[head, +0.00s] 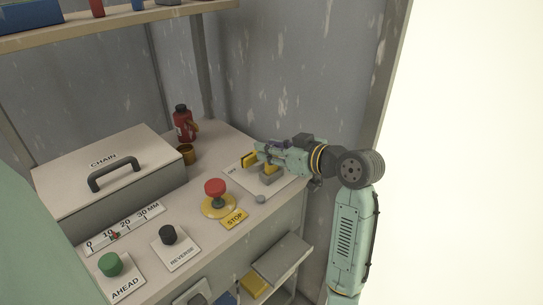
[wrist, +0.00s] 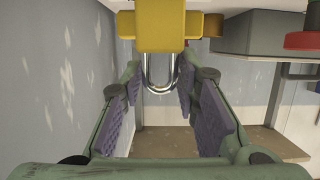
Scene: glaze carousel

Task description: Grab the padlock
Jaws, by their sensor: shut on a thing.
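The padlock has a yellow body and a shiny metal U-shaped shackle. In the wrist view the padlock (wrist: 165,32) is at the top centre, its shackle reaching down between the two finger pads. In the head view the padlock (head: 249,160) shows as a small yellow block just left of the fingertips. My gripper (head: 262,153) reaches in from the right above a pale plate. In the wrist view my gripper (wrist: 160,78) is shut on the padlock at its shackle. The fingers partly hide the contact.
A grey block with a yellow part (head: 269,171) sits on the plate just below my gripper. A red mushroom button (head: 215,188) stands to the left.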

